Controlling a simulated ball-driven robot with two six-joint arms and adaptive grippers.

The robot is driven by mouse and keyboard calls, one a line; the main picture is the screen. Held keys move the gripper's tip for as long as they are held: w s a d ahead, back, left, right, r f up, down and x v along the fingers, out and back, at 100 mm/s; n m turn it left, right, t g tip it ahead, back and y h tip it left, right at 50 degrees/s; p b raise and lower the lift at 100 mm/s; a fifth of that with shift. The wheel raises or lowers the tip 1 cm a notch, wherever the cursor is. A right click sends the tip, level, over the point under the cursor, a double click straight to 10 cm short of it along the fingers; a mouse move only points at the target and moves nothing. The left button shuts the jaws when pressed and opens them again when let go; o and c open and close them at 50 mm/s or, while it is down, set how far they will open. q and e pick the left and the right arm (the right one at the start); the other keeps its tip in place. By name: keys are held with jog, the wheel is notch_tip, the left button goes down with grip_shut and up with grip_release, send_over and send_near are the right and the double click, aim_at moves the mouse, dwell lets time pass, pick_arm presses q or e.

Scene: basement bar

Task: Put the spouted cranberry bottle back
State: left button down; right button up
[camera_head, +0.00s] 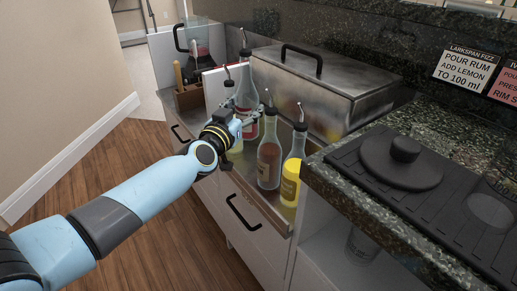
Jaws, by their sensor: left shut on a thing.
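My left gripper (252,117) reaches in from the left over the bottle rail and is shut on a clear spouted bottle with red on it, which I take to be the cranberry bottle (247,94). The bottle stands about upright, its dark spout at the top. The gripper hides part of its lower body, and I cannot tell whether its base touches the rail. Another spouted bottle (235,145) with pale yellow contents is partly hidden behind the gripper. My right gripper is not in view.
A brownish-red spouted bottle (269,160) and a yellow one (291,180) stand in the steel rail to the right. Behind is a lidded steel bin (330,85). A granite counter with a black mat (440,205) is at right; a wooden caddy (188,98) is at far left.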

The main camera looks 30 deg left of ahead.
aim_at(247, 129)
pick_arm(q)
jog(key=shift+w+a+f+b, duration=0.1)
jog(key=shift+w+f+b, duration=0.45)
jog(key=shift+f+b, duration=0.1)
notch_tip(247, 129, down, 5)
jog(key=b, duration=0.4)
jog(key=shift+s+f+b, duration=0.1)
jog(key=shift+b, duration=0.25)
notch_tip(247, 129, down, 4)
jog(key=b, duration=0.3)
jog(key=shift+r, duration=0.4)
jog(key=shift+f, duration=0.25)
jog(key=c, duration=0.7)
grip_release()
jog(key=shift+c, duration=0.2)
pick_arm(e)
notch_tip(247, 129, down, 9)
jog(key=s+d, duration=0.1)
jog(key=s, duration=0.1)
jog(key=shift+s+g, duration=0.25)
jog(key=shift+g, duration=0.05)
